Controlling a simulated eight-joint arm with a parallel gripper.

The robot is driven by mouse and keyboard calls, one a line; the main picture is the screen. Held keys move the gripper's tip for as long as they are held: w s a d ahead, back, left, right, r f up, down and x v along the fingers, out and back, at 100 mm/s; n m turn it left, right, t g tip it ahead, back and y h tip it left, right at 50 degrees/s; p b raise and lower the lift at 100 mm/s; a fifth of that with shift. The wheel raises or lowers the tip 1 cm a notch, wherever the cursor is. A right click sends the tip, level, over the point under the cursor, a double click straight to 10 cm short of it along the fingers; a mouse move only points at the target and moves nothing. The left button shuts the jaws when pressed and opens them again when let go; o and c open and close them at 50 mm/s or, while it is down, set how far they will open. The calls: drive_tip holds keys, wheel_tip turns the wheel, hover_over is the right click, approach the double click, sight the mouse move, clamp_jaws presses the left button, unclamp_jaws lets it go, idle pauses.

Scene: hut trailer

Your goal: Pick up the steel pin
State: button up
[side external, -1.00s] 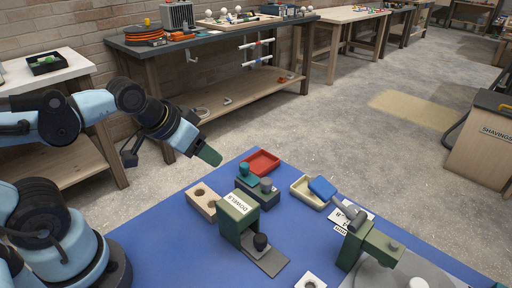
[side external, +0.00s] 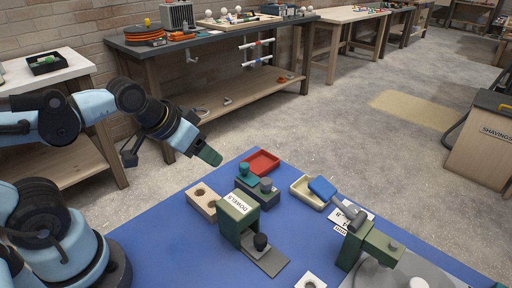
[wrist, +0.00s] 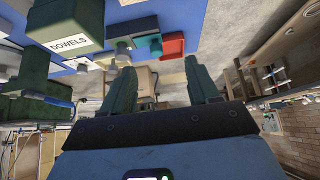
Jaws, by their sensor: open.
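My gripper (side external: 211,157) is open and empty, held in the air left of the blue-topped bench. Its two green fingers (wrist: 159,66) stand apart in the wrist view with nothing between them. No piece is plainly recognisable as the steel pin. A short grey cylinder (side external: 266,184) stands upright in a dark green block (side external: 262,198), beside a teal knob (side external: 248,170). The gripper is apart from both, left of and above the green block.
The DOWELS stand shows large in the wrist view (wrist: 70,28). The front-left mat is clear.

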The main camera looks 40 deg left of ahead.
wheel_tip(320, 180, up, 3)
drive_tip(key=n+g, duration=0.7)
drive_tip(key=n, duration=1.8)
hover_over(268, 181)
wheel_tip(268, 181, down, 12)
drive_tip(key=shift+r, duration=0.25)
clamp_jaws()
